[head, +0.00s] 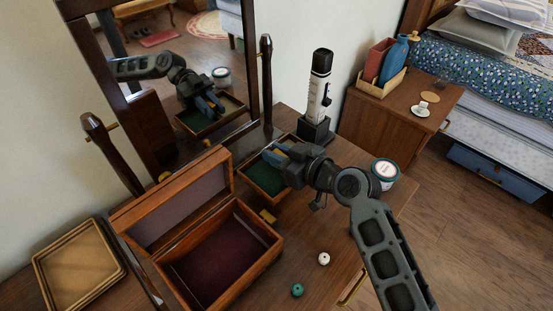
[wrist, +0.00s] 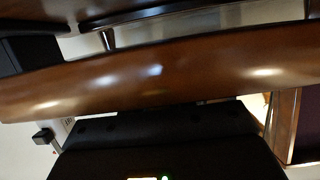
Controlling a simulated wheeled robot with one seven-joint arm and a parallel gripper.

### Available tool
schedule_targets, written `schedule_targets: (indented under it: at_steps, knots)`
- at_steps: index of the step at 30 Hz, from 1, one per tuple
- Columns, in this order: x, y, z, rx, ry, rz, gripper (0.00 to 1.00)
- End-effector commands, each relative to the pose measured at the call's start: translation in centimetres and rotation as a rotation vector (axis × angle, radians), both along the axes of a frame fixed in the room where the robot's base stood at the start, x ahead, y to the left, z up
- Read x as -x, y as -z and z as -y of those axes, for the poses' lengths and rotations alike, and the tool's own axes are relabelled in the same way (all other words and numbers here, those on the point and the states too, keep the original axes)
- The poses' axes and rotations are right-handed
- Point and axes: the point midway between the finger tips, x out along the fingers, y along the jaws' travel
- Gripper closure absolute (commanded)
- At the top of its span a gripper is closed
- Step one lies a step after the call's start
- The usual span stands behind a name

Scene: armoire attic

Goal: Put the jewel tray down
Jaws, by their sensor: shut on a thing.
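The jewel tray (head: 263,180) is a small wooden tray with a green lining. In the head view it lies behind the open box, in front of the mirror, and its lining looks empty. My gripper (head: 277,157) is shut on the tray's right-hand wall, and my wrist hides part of that side. I cannot tell whether the tray touches the dresser top. In the wrist view a brown wooden wall (wrist: 160,75), apparently the tray's, crosses close to the camera above my dark gripper body.
An open wooden box (head: 218,258) with dark red lining stands left of the tray. A black-and-white device (head: 319,95) on a stand and a round tin (head: 384,172) are to the right. White (head: 324,258) and green (head: 297,289) beads lie in front. The mirror (head: 180,70) is behind.

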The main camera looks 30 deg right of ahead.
Motion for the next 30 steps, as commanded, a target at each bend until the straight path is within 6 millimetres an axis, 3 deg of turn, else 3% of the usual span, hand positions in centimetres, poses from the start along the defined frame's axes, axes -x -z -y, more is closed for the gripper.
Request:
schedule_targets:
  at_steps: [4, 30]
  knots:
    - [0.0, 1.7, 0.0, 0.0, 0.001, 0.0, 1.0]
    - [0.1, 3.6, 0.0, 0.002, 0.0, -0.004, 1.0]
